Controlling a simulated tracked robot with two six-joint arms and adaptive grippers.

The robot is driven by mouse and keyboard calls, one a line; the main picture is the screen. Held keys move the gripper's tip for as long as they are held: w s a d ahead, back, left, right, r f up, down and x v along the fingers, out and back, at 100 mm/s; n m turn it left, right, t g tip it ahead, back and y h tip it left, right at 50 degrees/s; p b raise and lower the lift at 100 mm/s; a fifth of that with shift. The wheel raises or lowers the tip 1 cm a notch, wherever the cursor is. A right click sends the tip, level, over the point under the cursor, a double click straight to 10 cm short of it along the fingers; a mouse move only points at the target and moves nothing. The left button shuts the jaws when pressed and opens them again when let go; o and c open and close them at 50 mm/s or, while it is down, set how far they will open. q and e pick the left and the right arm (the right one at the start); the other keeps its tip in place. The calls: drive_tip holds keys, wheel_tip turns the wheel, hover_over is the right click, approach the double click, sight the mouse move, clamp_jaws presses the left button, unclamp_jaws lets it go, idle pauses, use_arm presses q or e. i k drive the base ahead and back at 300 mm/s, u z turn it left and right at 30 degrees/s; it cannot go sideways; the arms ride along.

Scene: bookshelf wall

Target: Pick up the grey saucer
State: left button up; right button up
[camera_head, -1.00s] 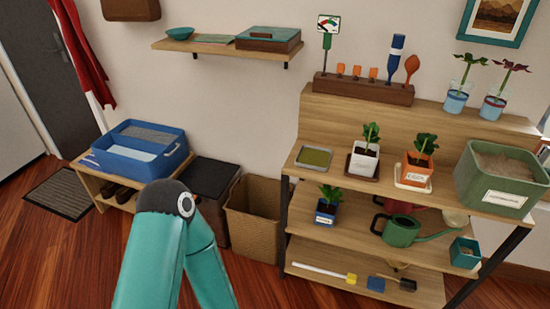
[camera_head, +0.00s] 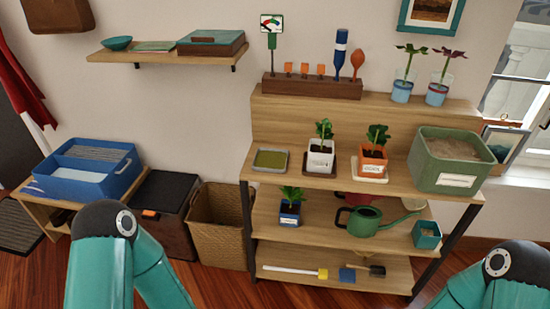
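The grey saucer (camera_head: 257,166) is a square, shallow dish with a grey rim and an olive-green inside. It sits at the left end of the upper wooden shelf of the plant stand (camera_head: 285,178). Nothing stands in it. A white pot with a plant (camera_head: 320,156) stands just to its right on a brown saucer (camera_head: 330,171). Teal links of both my arms show at the bottom left and bottom right. Neither gripper is in the picture, and no link touches the saucer.
An orange pot (camera_head: 373,158) on a cream saucer (camera_head: 361,175) and a green soil tub (camera_head: 448,175) fill the upper shelf's right. A blue pot (camera_head: 290,213) and a green watering can (camera_head: 365,222) stand below. A wicker basket (camera_head: 222,222) is left of the stand.

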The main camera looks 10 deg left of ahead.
sight(266, 160)
drive_tip(key=i, duration=0.9)
